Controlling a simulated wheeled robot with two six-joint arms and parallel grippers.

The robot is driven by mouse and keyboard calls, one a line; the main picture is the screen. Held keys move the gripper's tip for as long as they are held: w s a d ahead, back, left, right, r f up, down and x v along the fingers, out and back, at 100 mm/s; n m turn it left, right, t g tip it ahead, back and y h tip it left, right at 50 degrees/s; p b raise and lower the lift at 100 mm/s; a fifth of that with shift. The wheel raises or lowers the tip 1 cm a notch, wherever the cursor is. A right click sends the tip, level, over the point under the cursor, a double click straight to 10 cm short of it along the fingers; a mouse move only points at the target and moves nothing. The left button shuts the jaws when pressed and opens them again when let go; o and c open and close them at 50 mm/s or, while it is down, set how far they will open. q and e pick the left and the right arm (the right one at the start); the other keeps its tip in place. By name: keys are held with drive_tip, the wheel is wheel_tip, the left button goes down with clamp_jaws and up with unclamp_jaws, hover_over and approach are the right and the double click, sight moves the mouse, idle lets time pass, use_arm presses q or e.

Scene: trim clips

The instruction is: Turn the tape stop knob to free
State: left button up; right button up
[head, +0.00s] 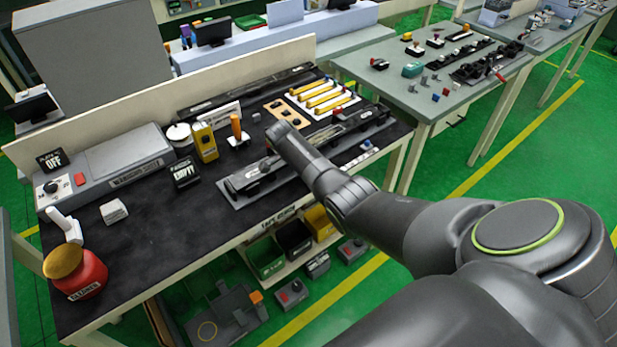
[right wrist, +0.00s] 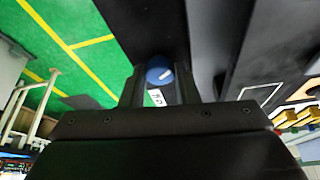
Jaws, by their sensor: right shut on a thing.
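In the right wrist view a round blue knob (right wrist: 157,66) with a short white pointer line sits between the two black fingers of my right gripper (right wrist: 160,82). The gripper is shut on the knob. The pointer slants across the cap. A small white label (right wrist: 156,97) shows just below the knob, partly covered, and I cannot read it surely. In the head view my right arm reaches over the black-topped workbench (head: 140,235); its fingers and the knob cannot be made out there. My left gripper is in neither view.
A long grey fixture (head: 250,180) lies beside my arm on the bench. Yellow bars in a white rack (head: 325,97), an orange-handled tool (head: 237,128) and a yellow device (head: 204,142) stand behind. A red cleaner pot (head: 85,285) stands front left.

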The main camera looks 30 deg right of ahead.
drive_tip(key=m+b, duration=0.1)
drive_tip(key=m, duration=0.1)
drive_tip(key=m+g+b, duration=0.1)
drive_tip(key=m+b, duration=0.1)
drive_tip(key=shift+w+f+g, duration=0.1)
drive_tip(key=shift+w+g, duration=0.1)
drive_tip(key=shift+g, duration=0.1)
drive_tip(key=shift+d+m+g+y+b, duration=0.1)
drive_tip(key=shift+m+g+y+b, duration=0.4)
drive_tip(key=shift+m+b, duration=0.8)
drive_tip(key=shift+m, duration=0.5)
drive_tip(key=o, duration=0.7)
drive_tip(key=shift+r, duration=0.2)
